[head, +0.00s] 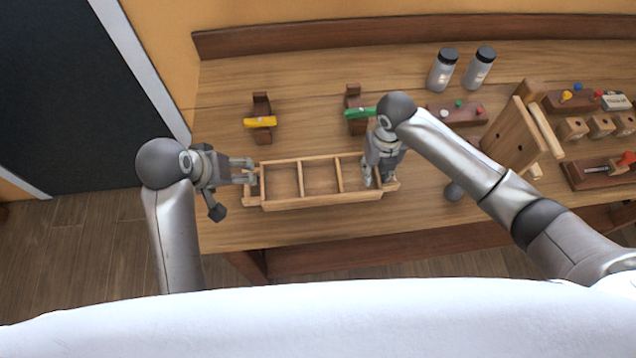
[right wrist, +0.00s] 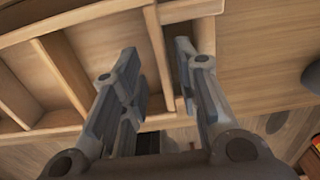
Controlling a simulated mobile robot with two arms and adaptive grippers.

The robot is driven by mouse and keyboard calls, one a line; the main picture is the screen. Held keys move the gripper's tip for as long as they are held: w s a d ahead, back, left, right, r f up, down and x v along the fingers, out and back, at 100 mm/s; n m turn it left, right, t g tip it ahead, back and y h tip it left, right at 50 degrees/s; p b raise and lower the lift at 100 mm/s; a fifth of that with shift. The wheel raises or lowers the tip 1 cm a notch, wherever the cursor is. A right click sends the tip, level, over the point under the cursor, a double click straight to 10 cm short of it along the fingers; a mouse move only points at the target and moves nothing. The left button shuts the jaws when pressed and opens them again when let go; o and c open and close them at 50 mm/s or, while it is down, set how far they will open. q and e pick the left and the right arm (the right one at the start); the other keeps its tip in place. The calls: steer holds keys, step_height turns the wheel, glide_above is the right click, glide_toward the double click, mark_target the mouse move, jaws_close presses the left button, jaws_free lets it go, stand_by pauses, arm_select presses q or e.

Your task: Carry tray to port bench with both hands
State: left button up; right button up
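The wooden tray (head: 320,205) with several open compartments lies on the workbench near its front edge. My left gripper (head: 249,171) is at the tray's left end, its two fingers apart and pointing right towards the end piece. Whether it touches is not clear. My right gripper (head: 373,181) points down at the tray's right end. In the right wrist view its fingers (right wrist: 157,48) are apart, with the tray's end wall (right wrist: 157,58) between them and no clear contact. The right gripper hides part of the right end in the head view.
Behind the tray stand a holder with a yellow tool (head: 260,122) and one with a green tool (head: 361,112). Two jars (head: 443,70) stand at the back. Wooden blocks and panels (head: 516,130) crowd the right side. Bare bench (head: 310,100) lies between the holders.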

step_height(320, 180, up, 11)
stand_by(0.3)
stand_by(0.5)
